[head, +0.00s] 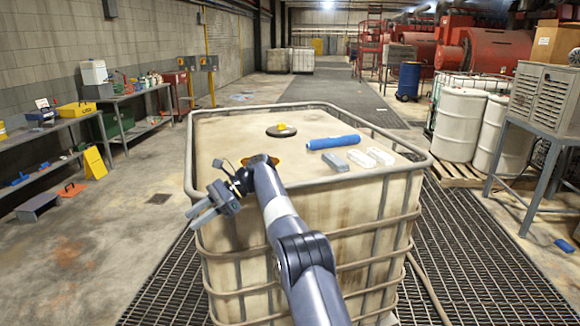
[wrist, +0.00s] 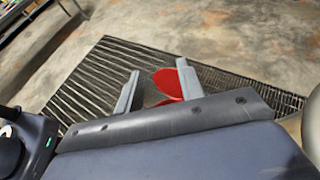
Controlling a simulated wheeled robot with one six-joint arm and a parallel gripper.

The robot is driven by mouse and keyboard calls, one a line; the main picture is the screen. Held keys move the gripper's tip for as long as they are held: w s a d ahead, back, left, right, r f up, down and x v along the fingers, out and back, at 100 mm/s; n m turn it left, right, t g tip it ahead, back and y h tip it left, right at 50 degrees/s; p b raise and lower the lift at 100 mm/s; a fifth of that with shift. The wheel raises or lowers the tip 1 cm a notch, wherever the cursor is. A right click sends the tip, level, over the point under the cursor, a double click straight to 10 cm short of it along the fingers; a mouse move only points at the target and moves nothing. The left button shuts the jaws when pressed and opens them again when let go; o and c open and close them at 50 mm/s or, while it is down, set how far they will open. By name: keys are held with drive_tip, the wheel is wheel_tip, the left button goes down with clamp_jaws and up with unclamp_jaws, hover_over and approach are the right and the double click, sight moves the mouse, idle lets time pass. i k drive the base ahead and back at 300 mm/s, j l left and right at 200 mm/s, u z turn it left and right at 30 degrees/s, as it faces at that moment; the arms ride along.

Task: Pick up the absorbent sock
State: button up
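A blue tube (head: 333,142), which looks like the absorbent sock, lies on the top of the caged tank (head: 230,150), towards its right side. My gripper (head: 203,204) is beyond the tank's left front corner, to the left of the blue tube and well apart from it. In the wrist view my gripper (wrist: 157,88) has its two grey fingers apart, with grating and floor behind them. A red shape (wrist: 167,82) shows between and behind the fingers; I cannot tell what it is. The blue tube is not in the wrist view.
Grey and white blocks (head: 370,158) lie just in front of the blue tube. A dark round cap (head: 281,130) sits to its left. A metal rail (head: 310,103) rims the tank top. White drums (head: 461,124) stand at right, benches (head: 40,130) at left.

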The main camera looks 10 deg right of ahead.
sight(335, 141)
drive_tip(key=i+l+z, duration=0.15)
drive_tip(key=i+l, duration=0.5)
drive_tip(key=l, duration=0.4)
drive_tip(key=i+l+z, duration=0.1)
drive_tip(key=i+l, duration=0.65)
drive_tip(key=l, duration=0.2)
drive_tip(key=i+l+z, duration=0.15)
drive_tip(key=i+l, duration=0.6)
drive_tip(key=l, duration=0.15)
